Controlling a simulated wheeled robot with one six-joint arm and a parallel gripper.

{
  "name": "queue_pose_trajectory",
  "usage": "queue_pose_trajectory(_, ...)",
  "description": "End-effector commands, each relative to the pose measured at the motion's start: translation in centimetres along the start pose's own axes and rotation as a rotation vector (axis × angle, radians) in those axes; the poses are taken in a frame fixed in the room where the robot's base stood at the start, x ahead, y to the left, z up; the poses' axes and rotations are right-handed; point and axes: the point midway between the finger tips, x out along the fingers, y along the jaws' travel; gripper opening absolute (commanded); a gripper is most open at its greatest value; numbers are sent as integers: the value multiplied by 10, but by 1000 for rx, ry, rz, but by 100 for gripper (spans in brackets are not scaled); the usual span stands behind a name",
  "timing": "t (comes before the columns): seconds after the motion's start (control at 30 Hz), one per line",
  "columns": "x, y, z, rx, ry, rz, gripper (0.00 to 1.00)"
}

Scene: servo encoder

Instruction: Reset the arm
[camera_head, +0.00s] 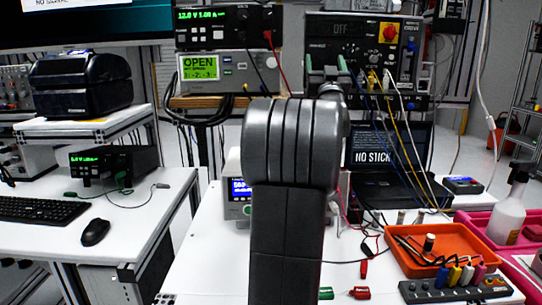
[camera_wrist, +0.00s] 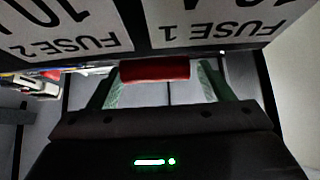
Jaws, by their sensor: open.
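My arm rises through the middle of the head view and hides part of the bench behind it. My gripper (camera_head: 328,72) is at its upper end, in front of the instrument rack. In the wrist view my gripper (camera_wrist: 160,86) has its two green fingers wide apart. A red rounded piece (camera_wrist: 155,69) shows between the fingertips, beyond them or level with them; I cannot tell which, and no grip on it shows. Fuse labels (camera_wrist: 215,22), upside down, are close above the fingers.
The rack unit (camera_head: 362,45) has a red knob and several cables hanging from it. An orange tray (camera_head: 441,268), a power strip (camera_head: 455,290) and a spray bottle (camera_head: 508,210) are at the right. A black printer-like box (camera_head: 82,82) stands left.

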Motion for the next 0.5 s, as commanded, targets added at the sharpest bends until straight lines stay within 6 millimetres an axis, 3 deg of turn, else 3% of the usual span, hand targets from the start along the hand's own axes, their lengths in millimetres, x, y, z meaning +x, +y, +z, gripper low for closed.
queue_pose_trajectory(0.5, 17, 0, -9, -1, -153, 0, 73)
